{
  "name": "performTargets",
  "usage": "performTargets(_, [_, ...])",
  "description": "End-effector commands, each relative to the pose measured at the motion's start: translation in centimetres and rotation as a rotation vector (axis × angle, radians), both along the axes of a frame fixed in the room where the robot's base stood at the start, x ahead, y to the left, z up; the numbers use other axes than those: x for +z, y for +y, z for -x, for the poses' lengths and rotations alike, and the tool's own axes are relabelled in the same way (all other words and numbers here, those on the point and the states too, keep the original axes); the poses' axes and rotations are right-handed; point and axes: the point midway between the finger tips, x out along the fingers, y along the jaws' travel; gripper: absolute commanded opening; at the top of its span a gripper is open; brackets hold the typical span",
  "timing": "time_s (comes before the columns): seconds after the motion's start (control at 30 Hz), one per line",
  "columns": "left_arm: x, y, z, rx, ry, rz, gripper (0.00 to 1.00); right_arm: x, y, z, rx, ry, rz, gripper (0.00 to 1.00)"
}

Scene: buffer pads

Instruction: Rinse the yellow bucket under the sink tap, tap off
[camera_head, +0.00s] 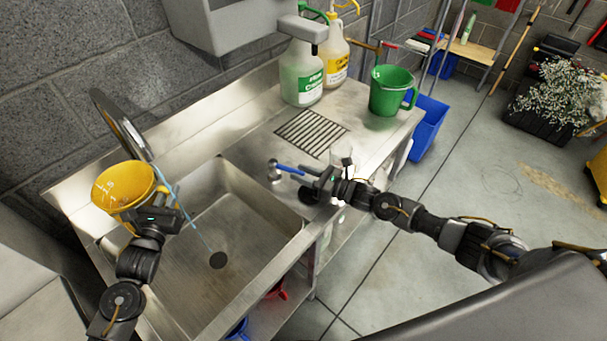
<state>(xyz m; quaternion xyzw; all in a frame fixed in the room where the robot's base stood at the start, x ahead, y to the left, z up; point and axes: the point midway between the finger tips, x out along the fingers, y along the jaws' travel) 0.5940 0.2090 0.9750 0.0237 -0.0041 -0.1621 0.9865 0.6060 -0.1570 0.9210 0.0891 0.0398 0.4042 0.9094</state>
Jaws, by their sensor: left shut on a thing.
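The yellow bucket (122,186) is over the left end of the sink basin (245,212), its opening facing up toward me. My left gripper (168,214) is shut on its near right side. The metal tap spout (122,125) arches just behind the bucket. A thin pale-blue water stream runs from the spout down toward the drain (218,260), passing along the bucket's right side. The tap's blue lever (289,168) is on the counter right of the basin. My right gripper (322,183) is at the lever's right end; I cannot tell whether it touches it or how its fingers stand.
A green jug (391,91) stands at the counter's right end. Two spray bottles (302,73) (334,53) stand by the wall, behind a drain grate (312,132). A blue bin (428,126) is on the floor at right. The floor in front is clear.

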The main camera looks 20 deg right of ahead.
Motion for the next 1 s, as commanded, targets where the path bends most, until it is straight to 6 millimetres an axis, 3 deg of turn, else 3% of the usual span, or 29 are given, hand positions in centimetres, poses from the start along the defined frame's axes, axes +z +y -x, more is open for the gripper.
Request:
performTargets(0.37, [0.2, 0.0, 0.0, 0.001, -0.002, 0.001, 0.0, -0.1, -0.3, 0.4, 0.001, 0.001, 0.0, 0.37])
performTargets(1.0, [1.6, 0.0, 0.0, 0.001, -0.001, 0.0, 0.0, -0.1, -8.4, 7.5, 0.0, 0.002, 0.001, 0.37])
